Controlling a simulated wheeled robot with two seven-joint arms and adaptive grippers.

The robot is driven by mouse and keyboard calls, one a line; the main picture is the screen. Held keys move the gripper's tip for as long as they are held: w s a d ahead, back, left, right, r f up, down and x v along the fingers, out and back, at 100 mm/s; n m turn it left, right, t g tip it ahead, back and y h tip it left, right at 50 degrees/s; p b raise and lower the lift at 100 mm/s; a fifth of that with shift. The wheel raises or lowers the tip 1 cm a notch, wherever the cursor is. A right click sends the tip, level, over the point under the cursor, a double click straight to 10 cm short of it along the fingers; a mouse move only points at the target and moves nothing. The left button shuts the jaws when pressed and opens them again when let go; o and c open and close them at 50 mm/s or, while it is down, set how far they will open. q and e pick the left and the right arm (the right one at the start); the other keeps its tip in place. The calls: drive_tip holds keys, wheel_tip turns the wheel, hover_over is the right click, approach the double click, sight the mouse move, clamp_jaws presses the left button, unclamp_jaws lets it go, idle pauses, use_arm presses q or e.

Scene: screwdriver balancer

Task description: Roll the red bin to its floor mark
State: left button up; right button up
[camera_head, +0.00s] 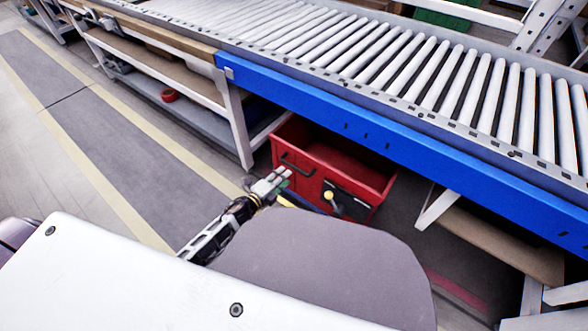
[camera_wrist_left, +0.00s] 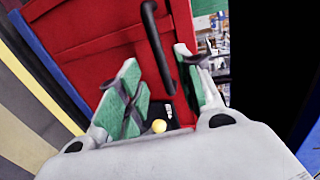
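The red bin (camera_head: 377,180) stands on the floor under the blue-edged roller conveyor, open at the top. Its near side carries a black bar handle (camera_head: 297,165) and a dark panel with a yellow knob. My left gripper (camera_head: 277,179) is at that near side. In the left wrist view the red bin wall (camera_wrist_left: 95,45) fills the upper left. There the green-padded fingers of my left gripper (camera_wrist_left: 160,75) are apart, with the black handle (camera_wrist_left: 157,45) reaching between them; contact cannot be told. My right gripper is not in view. The floor mark cannot be identified surely.
The roller conveyor (camera_head: 400,70) with its blue side beam (camera_head: 400,143) runs above the bin. A white leg (camera_head: 236,120) stands left of the bin. A reddish floor stripe (camera_head: 455,288) lies at lower right. A grey lane with yellow borders (camera_head: 110,125) is clear at left.

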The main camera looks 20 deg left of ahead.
sight(293, 168)
use_arm(q)
drive_tip(key=shift+b+x, duration=1.15)
drive_tip(key=shift+x, duration=2.75)
clamp_jaws()
